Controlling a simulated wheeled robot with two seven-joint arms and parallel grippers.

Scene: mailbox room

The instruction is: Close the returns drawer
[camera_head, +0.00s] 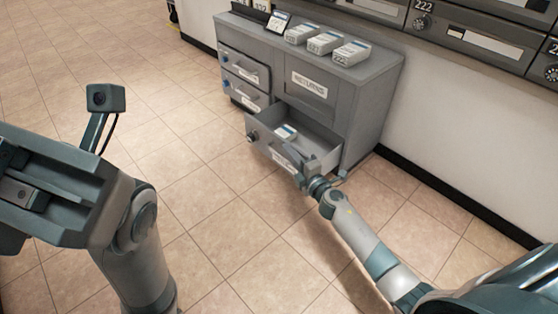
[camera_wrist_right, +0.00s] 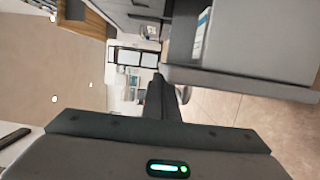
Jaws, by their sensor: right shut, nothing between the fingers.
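The returns drawer (camera_head: 322,148) is the lower drawer of the grey cabinet (camera_head: 350,85), under a panel labelled RETURNS. It is pulled open, with a small white packet (camera_head: 285,132) inside. My right gripper (camera_head: 300,180) is shut and empty at the drawer's front, near its right end; I cannot tell if it touches. In the right wrist view the drawer's grey wall (camera_wrist_right: 240,82) fills the upper right, close to the dark fingers (camera_wrist_right: 160,95). My left arm (camera_head: 60,185) is at the left of the head view, with its fingertips not clearly visible.
Two shut drawers (camera_head: 245,68) are at the cabinet's left. Grey mailboxes (camera_head: 480,40) line the wall at the right. The tiled floor (camera_head: 200,150) before the cabinet is clear.

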